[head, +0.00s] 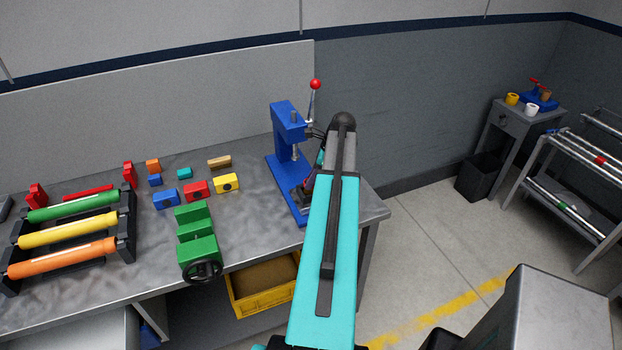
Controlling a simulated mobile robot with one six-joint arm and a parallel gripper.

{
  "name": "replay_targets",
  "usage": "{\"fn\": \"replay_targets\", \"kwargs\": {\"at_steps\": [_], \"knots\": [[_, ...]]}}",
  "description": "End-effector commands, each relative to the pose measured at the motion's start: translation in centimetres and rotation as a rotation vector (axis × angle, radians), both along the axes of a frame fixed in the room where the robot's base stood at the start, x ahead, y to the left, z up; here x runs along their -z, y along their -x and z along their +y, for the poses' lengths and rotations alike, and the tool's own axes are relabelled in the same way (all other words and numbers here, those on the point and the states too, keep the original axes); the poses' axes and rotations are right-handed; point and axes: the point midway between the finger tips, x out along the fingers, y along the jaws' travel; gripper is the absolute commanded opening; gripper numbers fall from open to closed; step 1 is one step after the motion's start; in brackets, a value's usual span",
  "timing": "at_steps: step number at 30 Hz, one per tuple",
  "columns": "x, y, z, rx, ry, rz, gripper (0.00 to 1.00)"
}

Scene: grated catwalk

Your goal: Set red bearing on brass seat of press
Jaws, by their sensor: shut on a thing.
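The blue press (289,122) stands near the right end of the workbench, with a red ball (315,84) on its lever. My gripper (307,187) is low at the press base, mostly hidden behind my turquoise arm. It is shut on a small red thing (310,181), which looks like the red bearing; only a sliver shows. The brass seat cannot be made out; dark gripper parts and my arm cover that area. I cannot tell whether the bearing touches the seat.
Left of the press lie several coloured blocks, including a red one (197,190) and a yellow one (227,183). A green vise (196,251) sits at the front edge. A rack (122,222) holds coloured rollers. The grey wall (430,110) stands behind.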

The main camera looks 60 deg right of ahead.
Motion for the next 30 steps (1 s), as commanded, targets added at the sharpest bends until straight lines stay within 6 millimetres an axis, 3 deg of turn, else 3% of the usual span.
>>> {"fn": "replay_targets", "kwargs": {"at_steps": [26, 27, 30], "knots": [[1.9, 0.0, 0.0, 0.000, 0.000, 0.000, 0.08], [1.9, 0.0, 0.0, 0.000, 0.000, 0.000, 0.37], [1.9, 0.0, 0.0, 0.000, -0.001, 0.000, 0.53]]}}
